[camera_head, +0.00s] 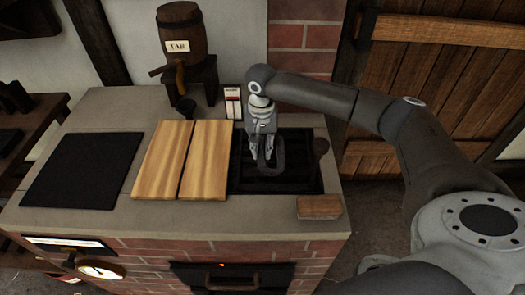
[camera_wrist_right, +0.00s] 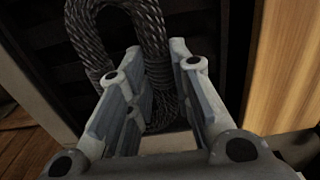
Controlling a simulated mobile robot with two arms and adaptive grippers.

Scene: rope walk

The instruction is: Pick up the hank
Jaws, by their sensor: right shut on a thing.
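The hank (camera_wrist_right: 151,35) is a looped, dark grey braided rope. In the right wrist view its loop rises beyond my fingers and its lower part passes between them. In the head view the hank (camera_head: 271,172) is a small dark loop at the fingertips, over the dark slatted opening in the counter. My right gripper (camera_head: 263,155) points down there and is shut on the hank; it also shows in the right wrist view (camera_wrist_right: 158,85). Whether the hank touches the slats is unclear. My left gripper is not in view.
Two wooden boards (camera_head: 207,160) lie left of the slatted opening (camera_head: 305,178). A dark flat panel (camera_head: 85,170) lies farther left on the counter (camera_head: 150,218). A wooden block (camera_head: 319,207) is at the front right. A barrel labelled TAR (camera_head: 183,33) stands behind.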

